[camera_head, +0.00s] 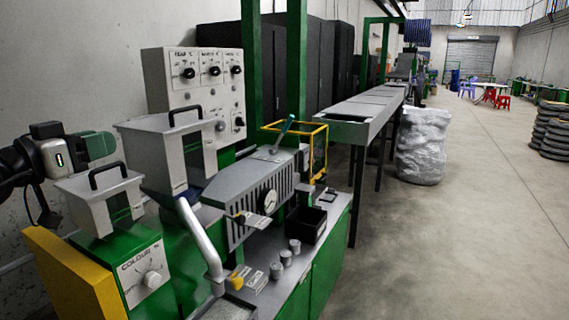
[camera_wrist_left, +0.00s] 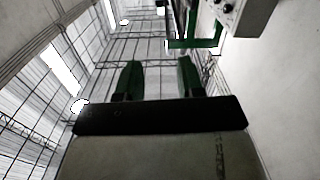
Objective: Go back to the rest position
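My left gripper (camera_head: 100,145) is at the left edge of the head view, its green fingers raised beside the grey hoppers and in front of the pale wall. In the left wrist view, my left gripper (camera_wrist_left: 159,70) has its two green fingers standing apart with nothing between them. My right gripper is in neither view.
A small grey hopper (camera_head: 85,205) with a black handle stands just below my left gripper. A larger hopper (camera_head: 155,160) and a control panel (camera_head: 176,75) stand to its right. A long grey trough (camera_head: 345,108) runs back.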

